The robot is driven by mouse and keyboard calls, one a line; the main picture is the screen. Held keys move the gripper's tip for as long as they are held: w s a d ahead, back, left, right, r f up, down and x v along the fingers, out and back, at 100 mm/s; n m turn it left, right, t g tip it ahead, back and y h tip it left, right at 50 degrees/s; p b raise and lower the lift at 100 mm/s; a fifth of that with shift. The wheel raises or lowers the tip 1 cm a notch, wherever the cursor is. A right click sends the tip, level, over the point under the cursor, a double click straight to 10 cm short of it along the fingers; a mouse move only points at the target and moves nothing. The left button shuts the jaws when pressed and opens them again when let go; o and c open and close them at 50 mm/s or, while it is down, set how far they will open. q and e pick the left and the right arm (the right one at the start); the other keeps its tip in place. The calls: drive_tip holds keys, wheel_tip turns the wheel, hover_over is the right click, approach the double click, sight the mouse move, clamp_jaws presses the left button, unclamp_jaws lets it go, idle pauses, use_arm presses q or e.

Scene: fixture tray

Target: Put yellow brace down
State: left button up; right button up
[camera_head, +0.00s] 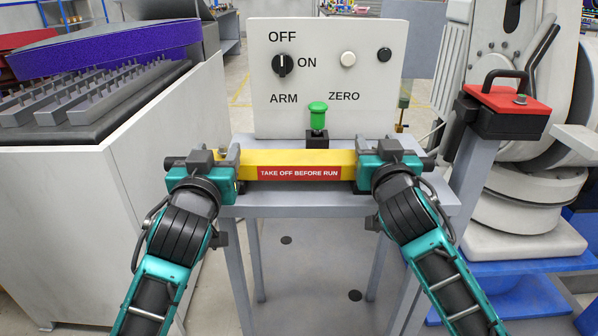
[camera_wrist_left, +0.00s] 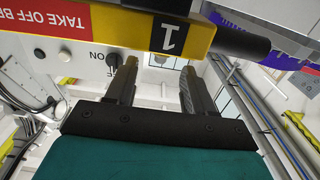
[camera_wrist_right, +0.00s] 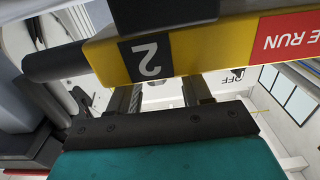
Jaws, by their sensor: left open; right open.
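The yellow brace (camera_head: 299,159) is a long yellow bar with a red label reading "TAKE OFF BEFORE RUN". It lies level across the grey stand in the head view, in front of the white panel. My left gripper (camera_head: 222,163) is at its left end, and my right gripper (camera_head: 372,163) is at its right end. In the left wrist view the brace (camera_wrist_left: 120,25) shows a black "1" mark, with the open fingers (camera_wrist_left: 158,72) close to it. In the right wrist view the brace (camera_wrist_right: 205,48) shows a "2" mark near the open fingers (camera_wrist_right: 158,85).
The white panel (camera_head: 330,80) carries a black knob (camera_head: 283,65) and two buttons. The grey stand (camera_head: 300,198) has a bare strip in front. A red-topped block (camera_head: 507,100) is at right, a white cabinet (camera_head: 100,220) at left.

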drive_tip(key=shift+s, duration=0.15)
use_arm(q)
drive_tip(key=s, duration=0.8)
use_arm(e)
drive_tip(key=s, duration=1.1)
drive_tip(key=shift+s, duration=0.4)
